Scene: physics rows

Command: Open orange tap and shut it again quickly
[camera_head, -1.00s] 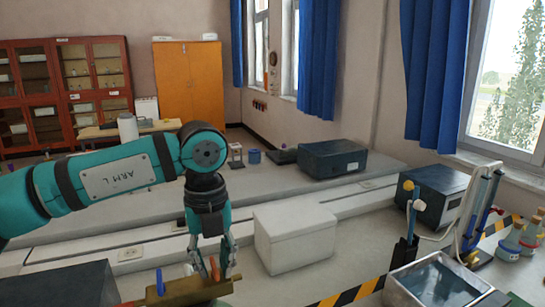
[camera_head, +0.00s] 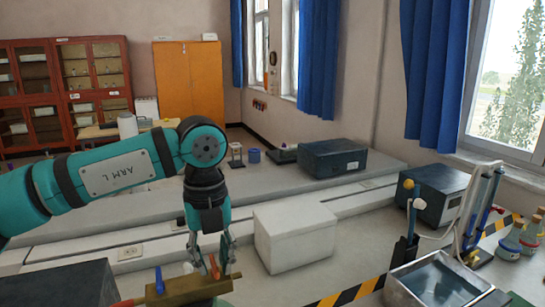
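The orange tap (camera_head: 214,267) shows as a small upright orange handle on a brass-coloured bar (camera_head: 185,291) at the bottom of the head view. A blue tap handle (camera_head: 159,280) stands on the same bar to its left. My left gripper (camera_head: 211,262) points down over the orange handle, with its fingers spread apart and the handle between them. I cannot tell whether a finger touches it. The lower part of the tap bar is cut off by the frame edge. My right gripper is not in view.
A white box (camera_head: 294,237) stands just right of my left gripper. A dark box (camera_head: 60,285) is at the lower left. A metal basin (camera_head: 440,280) and bottles (camera_head: 510,242) are at the right. Yellow-black tape (camera_head: 350,293) marks the bench.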

